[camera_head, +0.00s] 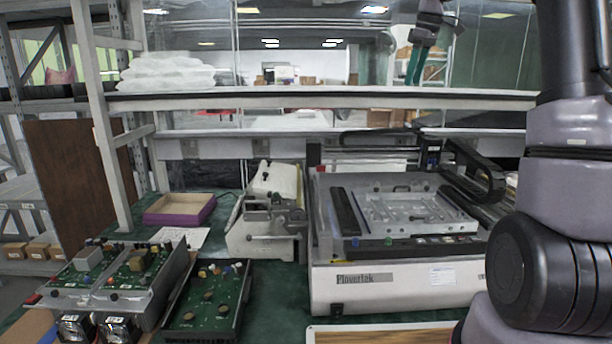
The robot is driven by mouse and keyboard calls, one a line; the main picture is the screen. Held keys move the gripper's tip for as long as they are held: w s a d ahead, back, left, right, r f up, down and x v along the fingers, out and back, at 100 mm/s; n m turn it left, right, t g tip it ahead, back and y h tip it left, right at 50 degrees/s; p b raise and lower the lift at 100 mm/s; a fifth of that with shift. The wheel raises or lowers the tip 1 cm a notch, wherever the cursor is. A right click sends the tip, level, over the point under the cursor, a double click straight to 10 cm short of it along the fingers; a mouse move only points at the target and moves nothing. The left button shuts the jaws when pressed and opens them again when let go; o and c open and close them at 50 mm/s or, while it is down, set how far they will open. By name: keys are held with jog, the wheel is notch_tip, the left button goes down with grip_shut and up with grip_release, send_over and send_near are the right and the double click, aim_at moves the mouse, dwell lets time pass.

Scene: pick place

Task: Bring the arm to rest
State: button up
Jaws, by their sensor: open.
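My gripper (416,80) hangs at the top of the view, right of centre, with its teal fingers pointing down. It is small in the picture; I see nothing held between the fingers, and it is open. It appears in front of the glass, above the upper shelf board and clear of the bench. My arm (570,180) fills the right edge. Its upper links run out of the top of the view, so the stretch between there and the gripper is hidden.
A large white machine (400,286) stands on the green bench below the gripper. Left of it are a smaller beige device (272,185), a purple-sided box (180,209) and circuit board units (207,300). A shelf board (320,101) crosses the view. White bags (165,73) lie on it.

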jog(key=s+a+r+m+t, duration=0.1)
jog(key=s+a+m, duration=0.1)
jog(key=s, duration=0.4)
jog(key=s+a+r+m, duration=0.2)
jog(key=s, duration=0.4)
jog(key=s+a+f+m+t, duration=0.1)
jog(key=s+f+m, duration=0.3)
jog(key=s, duration=0.7)
jog(key=s+f+m+t, duration=0.2)
jog(key=s+f+m, duration=0.3)
jog(key=s, duration=0.6)
jog(key=shift+a+m+t+y, duration=0.3)
jog(key=shift+a+t, duration=0.05)
jog(key=shift+t, duration=0.05)
